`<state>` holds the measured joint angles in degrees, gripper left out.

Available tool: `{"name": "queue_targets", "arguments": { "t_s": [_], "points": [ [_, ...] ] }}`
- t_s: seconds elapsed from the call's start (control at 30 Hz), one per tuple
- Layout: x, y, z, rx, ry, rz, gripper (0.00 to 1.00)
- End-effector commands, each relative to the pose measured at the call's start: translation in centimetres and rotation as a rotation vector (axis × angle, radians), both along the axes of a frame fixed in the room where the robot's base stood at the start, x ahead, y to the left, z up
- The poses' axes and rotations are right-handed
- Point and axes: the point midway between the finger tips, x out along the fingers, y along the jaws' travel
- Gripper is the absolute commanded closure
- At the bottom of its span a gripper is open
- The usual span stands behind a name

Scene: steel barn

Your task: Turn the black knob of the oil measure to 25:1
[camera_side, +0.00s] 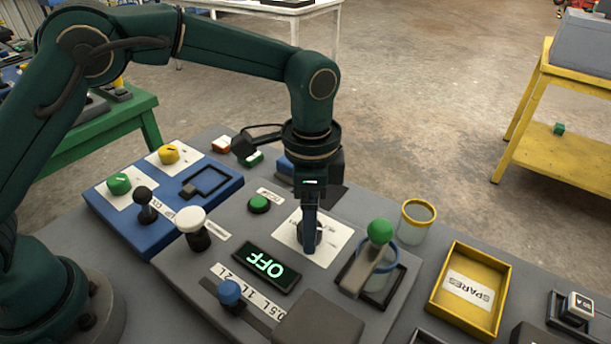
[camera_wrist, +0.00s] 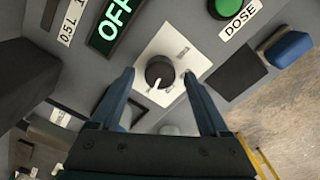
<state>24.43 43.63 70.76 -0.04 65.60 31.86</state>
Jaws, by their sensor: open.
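The black knob (camera_wrist: 160,69) sits on a white plate (camera_wrist: 172,50) in the wrist view. Its white pointer is aimed toward the lower left of that view. The ratio marks on the plate are too small to read. My gripper (camera_wrist: 158,76) is open, with one blue finger on each side of the knob; I cannot tell whether they touch it. In the side view my gripper (camera_side: 311,228) points down over the white plate (camera_side: 291,238), and its fingers hide most of the knob.
A display (camera_side: 267,267) reads OFF. Close by are a green button (camera_side: 259,203), a blue knob (camera_side: 230,292) with litre marks, a white-topped lever (camera_side: 191,220) and a green-ball lever (camera_side: 380,231) over a jar. A glass (camera_side: 416,223) and a yellow SPARES tray (camera_side: 436,296) stand right.

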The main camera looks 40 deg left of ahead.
Motion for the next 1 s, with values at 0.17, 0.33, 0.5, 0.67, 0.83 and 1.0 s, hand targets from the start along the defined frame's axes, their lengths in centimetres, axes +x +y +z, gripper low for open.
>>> {"name": "queue_targets", "arguments": {
  "t_s": [0.17, 0.33, 0.5, 0.67, 0.83, 1.0],
  "points": [
    [-0.02, 0.02, -0.66, 0.0, 0.0, 0.0, 0.21],
    [0.0, 0.02, -0.64, -0.001, -0.001, 0.0, 0.21],
    [-0.01, 0.02, -0.63, -0.001, -0.001, 0.001, 0.82],
    [-0.01, 0.02, -0.61, -0.001, -0.001, 0.002, 1.0],
    [-0.01, 0.02, -0.6, -0.001, -0.001, 0.025, 1.0],
    [-0.02, 0.02, -0.6, 0.0, 0.0, 0.098, 1.0]
  ]
}}
